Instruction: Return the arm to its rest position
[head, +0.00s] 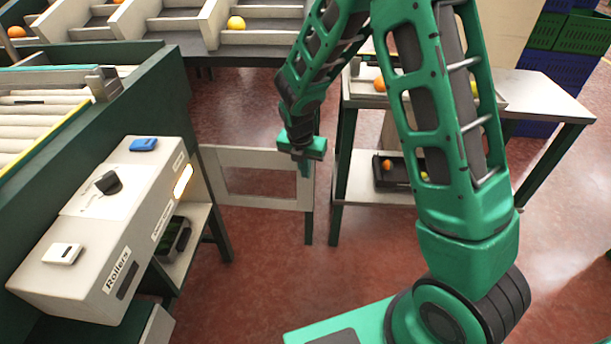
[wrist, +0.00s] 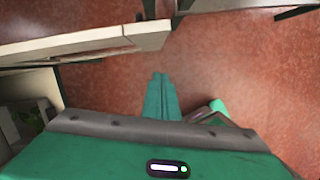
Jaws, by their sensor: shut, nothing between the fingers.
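My green arm (head: 440,100) rises at the right of the head view, bends at the top, and comes down toward the middle. My gripper (head: 305,168) hangs at its end, pointing down over the red floor, in front of a pale low frame. In the wrist view my gripper's fingers (wrist: 160,88) are together and nothing shows between them. The fingertips appear apart from anything around them.
A control box (head: 115,215) labelled Rollers stands at the left, beside a roller conveyor (head: 35,115). A pale low gate (head: 255,158) is behind my gripper. A table (head: 545,95) stands at right, with a black tray (head: 385,183) on its lower shelf.

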